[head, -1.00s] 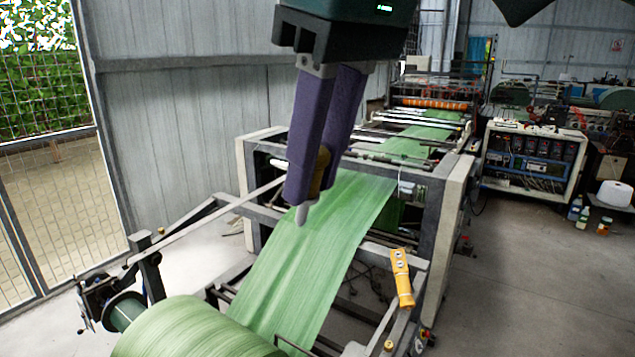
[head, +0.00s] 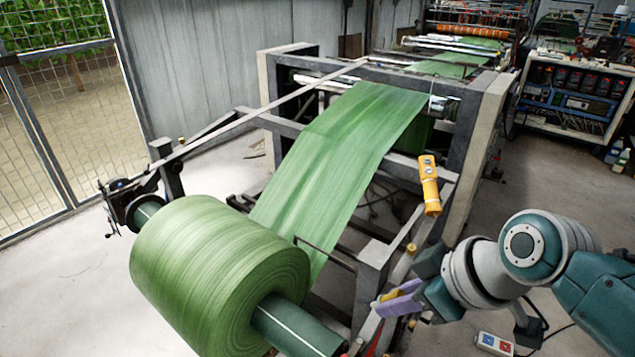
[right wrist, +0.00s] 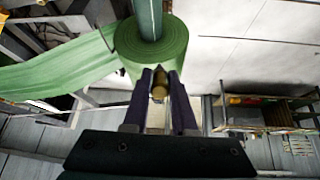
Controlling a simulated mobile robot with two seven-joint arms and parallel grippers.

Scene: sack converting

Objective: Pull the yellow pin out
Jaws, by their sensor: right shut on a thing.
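My right gripper (head: 388,300) reaches in from the lower right in the head view, its purple fingers low beside the near side rail of the roll stand. In the right wrist view the fingers (right wrist: 160,78) are shut on the yellow pin (right wrist: 158,88), a short brass-coloured cylinder. Its far end points toward the green roll (right wrist: 150,45). My left gripper is not in view.
The large green roll (head: 210,270) on its shaft (head: 295,325) lies left of the gripper. Its green web (head: 345,150) runs up into the machine frame. A yellow pendant control (head: 429,185) stands above the gripper. A socket box (head: 495,344) lies on the floor at right.

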